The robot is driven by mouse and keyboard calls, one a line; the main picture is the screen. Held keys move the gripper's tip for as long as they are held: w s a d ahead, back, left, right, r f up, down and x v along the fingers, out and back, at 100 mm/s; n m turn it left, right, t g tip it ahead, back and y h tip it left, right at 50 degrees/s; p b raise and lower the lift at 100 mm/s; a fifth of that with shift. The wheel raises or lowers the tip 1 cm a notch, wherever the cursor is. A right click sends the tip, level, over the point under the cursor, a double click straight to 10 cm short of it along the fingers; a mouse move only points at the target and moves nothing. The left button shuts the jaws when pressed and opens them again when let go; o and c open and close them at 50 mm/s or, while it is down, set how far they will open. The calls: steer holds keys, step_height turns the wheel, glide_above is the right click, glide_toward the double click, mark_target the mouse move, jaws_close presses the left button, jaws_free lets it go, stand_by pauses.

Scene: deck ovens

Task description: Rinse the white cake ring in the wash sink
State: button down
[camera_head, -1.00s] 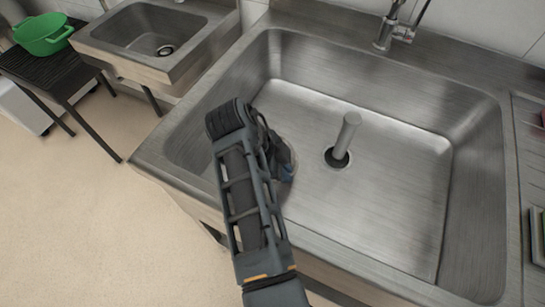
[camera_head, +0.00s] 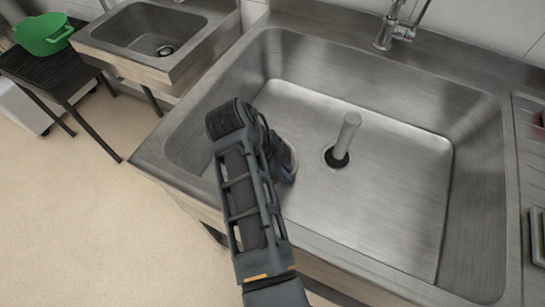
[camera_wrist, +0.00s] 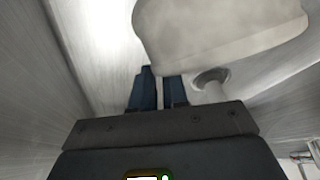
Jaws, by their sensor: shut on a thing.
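The wash sink (camera_head: 400,190) is a large steel basin that fills the middle and right of the head view. My gripper (camera_wrist: 159,78) is down inside its left part, and my own arm hides most of it in the head view. In the wrist view its two blue fingers are close together, shut on the pale white cake ring (camera_wrist: 220,30), which spreads up and right from the fingertips. Only a small pale edge of the ring (camera_head: 291,160) shows beside my wrist in the head view. I cannot tell whether the ring touches the basin floor.
A grey standpipe (camera_head: 347,136) rises from the drain, just right of my gripper. A tap (camera_head: 394,28) stands at the sink's back edge. A smaller sink (camera_head: 150,32) is at the upper left, with a green colander (camera_head: 43,34) on a dark rack beyond it.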

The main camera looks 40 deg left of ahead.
steer(key=shift+r, duration=0.1)
stand_by(0.3)
steer(key=shift+r+p, duration=2.95)
steer(key=shift+r, duration=1.25)
step_height(320, 180, up, 17)
steer(key=shift+r, duration=0.15)
stand_by(0.7)
steer(key=shift+r, duration=1.95)
